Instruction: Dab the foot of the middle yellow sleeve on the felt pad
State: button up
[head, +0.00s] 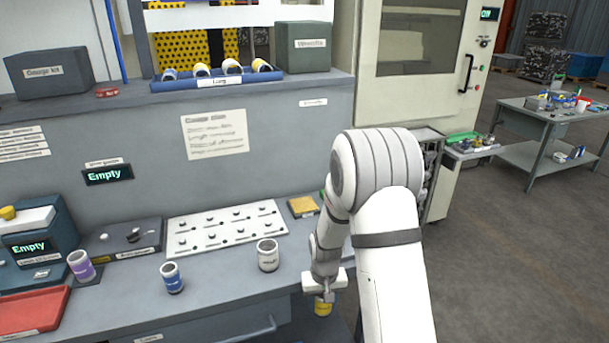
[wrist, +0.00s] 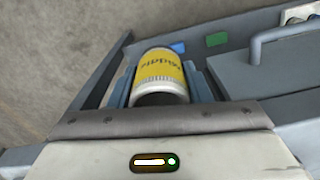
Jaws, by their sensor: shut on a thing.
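The middle yellow sleeve (head: 322,308) is in my gripper (head: 322,292), beyond the right front edge of the bench, its lower part showing below the jaws. In the wrist view the sleeve (wrist: 160,72) sits between the two fingers (wrist: 160,88), its yellow band lettered and its pale ribbed rim towards the camera. The jaws are shut on its sides. A tan-yellow square in a dark frame, seemingly the felt pad (head: 303,207), lies at the bench's right end, behind the gripper and apart from the sleeve. The sleeve's foot cannot be made out clearly.
On the bench stand a white sleeve (head: 268,255), a blue sleeve (head: 172,277) and a purple sleeve (head: 81,266). A white pegged board (head: 226,228) lies left of the pad. A blue rack (head: 165,86) of sleeves is on the upper shelf.

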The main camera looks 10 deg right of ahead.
jog(key=w+r+n+p, duration=0.1)
jog(key=w+r+p, duration=0.1)
jog(key=r, duration=0.6)
jog(key=w+r+n+p, duration=0.1)
jog(key=w+r+p, duration=0.2)
jog(key=r, duration=0.6)
jog(key=shift+w+r+n, duration=0.25)
jog(key=shift+w+n, duration=0.05)
jog(key=shift+w, duration=0.8)
